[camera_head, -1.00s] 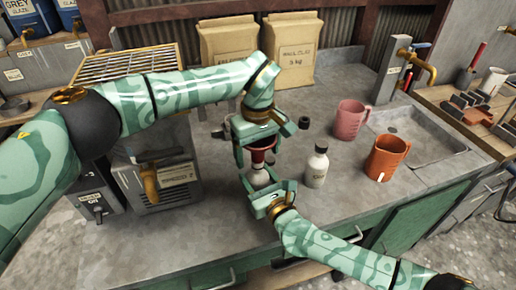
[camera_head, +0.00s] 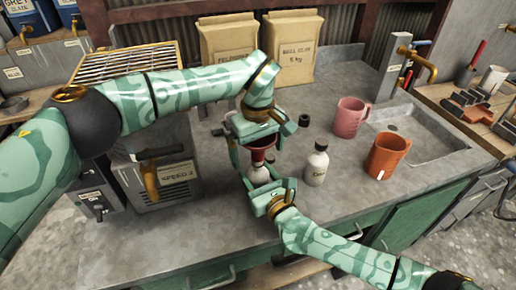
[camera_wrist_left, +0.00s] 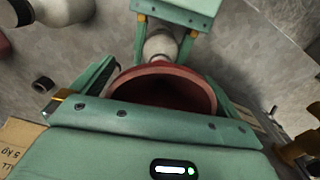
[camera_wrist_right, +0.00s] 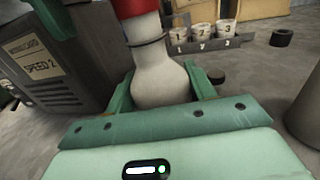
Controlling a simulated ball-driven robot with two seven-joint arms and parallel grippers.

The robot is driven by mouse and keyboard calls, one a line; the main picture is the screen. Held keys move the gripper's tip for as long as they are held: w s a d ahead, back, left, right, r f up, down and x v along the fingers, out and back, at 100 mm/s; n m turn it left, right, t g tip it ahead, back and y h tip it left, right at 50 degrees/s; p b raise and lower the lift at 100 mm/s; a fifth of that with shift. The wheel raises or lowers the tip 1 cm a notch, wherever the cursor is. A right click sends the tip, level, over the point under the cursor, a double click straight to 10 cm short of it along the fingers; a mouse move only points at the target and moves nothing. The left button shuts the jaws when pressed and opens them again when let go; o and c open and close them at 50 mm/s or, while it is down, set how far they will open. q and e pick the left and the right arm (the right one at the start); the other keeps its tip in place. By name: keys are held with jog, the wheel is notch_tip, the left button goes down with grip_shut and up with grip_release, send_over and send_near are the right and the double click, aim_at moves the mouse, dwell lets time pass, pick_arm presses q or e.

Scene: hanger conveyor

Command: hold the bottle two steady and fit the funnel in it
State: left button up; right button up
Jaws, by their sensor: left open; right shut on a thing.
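The red-brown funnel (camera_head: 262,142) stands upright on top of the white bottle (camera_head: 258,174); its wide mouth faces up in the left wrist view (camera_wrist_left: 165,88). In the right wrist view, the funnel's red lower part (camera_wrist_right: 136,8) meets the bottle neck (camera_wrist_right: 147,52), and its spout is hidden. My right gripper (camera_head: 267,187) is shut on the bottle's body, which is upright. My left gripper (camera_head: 254,148) is open, with its fingers on either side of the funnel. I cannot read a number on the held bottle.
A second white bottle (camera_head: 317,165) with a dark cap stands close right of the held one. A pink jug (camera_head: 350,118) and an orange jug (camera_head: 386,155) stand near the sink (camera_head: 420,135). A grey machine (camera_head: 172,192) is at left. Numbered cups (camera_wrist_right: 202,38) stand behind.

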pick_arm(q)
notch_tip(320, 180, up, 12)
dwell(0.4)
pick_arm(e)
jog(key=o, duration=1.1)
jog(key=shift+c, duration=0.2)
